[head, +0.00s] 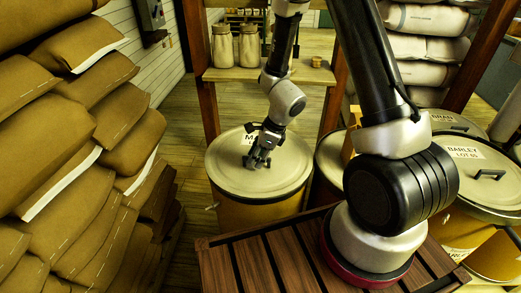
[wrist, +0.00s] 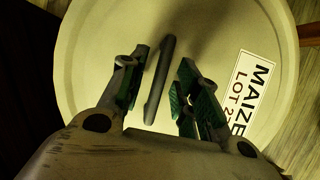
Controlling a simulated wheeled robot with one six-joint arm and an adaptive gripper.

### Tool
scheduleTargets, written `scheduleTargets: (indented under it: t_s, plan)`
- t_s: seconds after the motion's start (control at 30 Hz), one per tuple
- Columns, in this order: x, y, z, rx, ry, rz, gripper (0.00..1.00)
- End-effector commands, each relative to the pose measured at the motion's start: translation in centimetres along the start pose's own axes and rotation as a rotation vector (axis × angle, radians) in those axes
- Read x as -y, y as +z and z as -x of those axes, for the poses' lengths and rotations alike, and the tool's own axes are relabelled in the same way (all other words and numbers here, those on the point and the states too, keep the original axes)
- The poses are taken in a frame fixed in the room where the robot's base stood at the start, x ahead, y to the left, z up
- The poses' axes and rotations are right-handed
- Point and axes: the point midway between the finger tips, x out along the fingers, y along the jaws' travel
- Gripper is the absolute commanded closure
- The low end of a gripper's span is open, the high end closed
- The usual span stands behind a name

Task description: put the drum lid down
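The pale round drum lid (head: 228,168) lies level on top of the yellow-brown maize drum (head: 255,213), with no clear gap at the rim. The lid fills most of the wrist view (wrist: 95,40), with a MAIZE label (wrist: 251,95) on its right. My gripper (head: 260,163) points down over the middle of the lid. In the wrist view its fingers (wrist: 163,66) stand open, one on each side of the dark bar handle (wrist: 153,100), with space between handle and both fingers. In the head view the gripper hides the handle and part of the label.
A barley drum (head: 475,178) and a bran drum (head: 455,122) stand at the right. Stacked brown sacks (head: 60,150) fill the left side. A wooden shelf (head: 230,75) with two jars stands behind the maize drum. A slatted wooden surface (head: 290,255) lies in front.

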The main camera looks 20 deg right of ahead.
Motion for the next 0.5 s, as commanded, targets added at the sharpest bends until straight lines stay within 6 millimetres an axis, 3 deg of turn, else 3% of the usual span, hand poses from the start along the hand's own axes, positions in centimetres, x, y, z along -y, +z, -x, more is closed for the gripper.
scheduleTargets:
  t_s: [0.5]
  plan:
    - [0.1,0.0,10.0,0.002,-0.003,0.001,0.68]
